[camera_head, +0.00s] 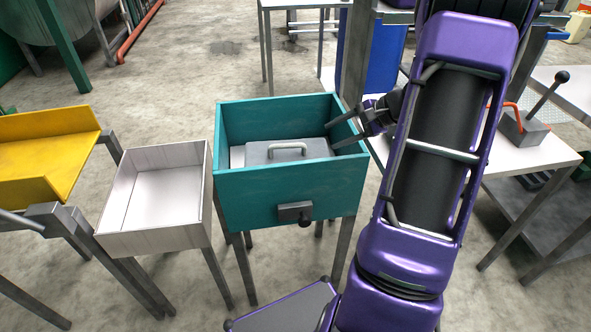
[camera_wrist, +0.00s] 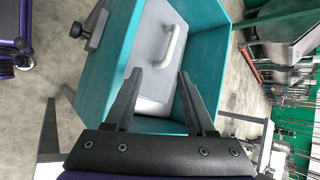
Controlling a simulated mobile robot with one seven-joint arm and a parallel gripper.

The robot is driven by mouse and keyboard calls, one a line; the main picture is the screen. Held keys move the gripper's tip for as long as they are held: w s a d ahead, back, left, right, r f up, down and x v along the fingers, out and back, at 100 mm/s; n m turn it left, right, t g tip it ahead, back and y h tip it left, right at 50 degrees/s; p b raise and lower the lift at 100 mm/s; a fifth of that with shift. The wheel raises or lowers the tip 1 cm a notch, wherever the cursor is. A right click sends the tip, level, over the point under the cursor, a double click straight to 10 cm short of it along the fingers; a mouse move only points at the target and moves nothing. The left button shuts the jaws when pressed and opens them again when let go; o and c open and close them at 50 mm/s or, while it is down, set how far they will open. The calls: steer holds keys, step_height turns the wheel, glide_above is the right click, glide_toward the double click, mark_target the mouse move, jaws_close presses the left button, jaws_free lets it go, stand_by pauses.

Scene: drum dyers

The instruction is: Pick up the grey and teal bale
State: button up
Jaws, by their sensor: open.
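No separate grey and teal bale can be made out. A teal open-topped box (camera_head: 290,190) on legs holds a grey block or lid (camera_head: 312,149) with a pale loop handle (camera_head: 288,147); a lighter grey part shows beside it. The wrist view also shows the teal box (camera_wrist: 103,75), the grey lid (camera_wrist: 150,45) and the handle (camera_wrist: 174,42). My gripper (camera_head: 332,135) is open over the right side of the box, its fingers pointing left toward the lid. In the wrist view, my gripper (camera_wrist: 160,72) has spread fingers with nothing held between them. Whether the fingers touch the lid is unclear.
A white shallow tray (camera_head: 207,190) stands left of the teal box, with a yellow chute (camera_head: 60,150) farther left. A dark latch (camera_head: 295,212) juts from the box front. A white table (camera_head: 530,152) with a lever stands right.

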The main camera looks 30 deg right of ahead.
steer(key=s+m+t+y, duration=0.1)
steer(key=t, duration=0.1)
steer(key=b, duration=0.1)
glide_toward(291, 146)
steer(key=shift+m, duration=0.3)
steer(key=x, duration=0.4)
steer(key=shift+s+a+f, duration=0.1)
steer(key=shift+s+f, duration=0.05)
steer(key=shift+s, duration=0.05)
steer(key=shift+w+r+b+x, duration=0.1)
steer(key=shift+r+b+x, duration=0.05)
steer(key=shift+x, duration=1.3)
steer(key=shift+w+r+b+x, duration=0.15)
steer(key=shift+x, duration=1.25)
jaws_close()
steer(key=shift+r, duration=0.15)
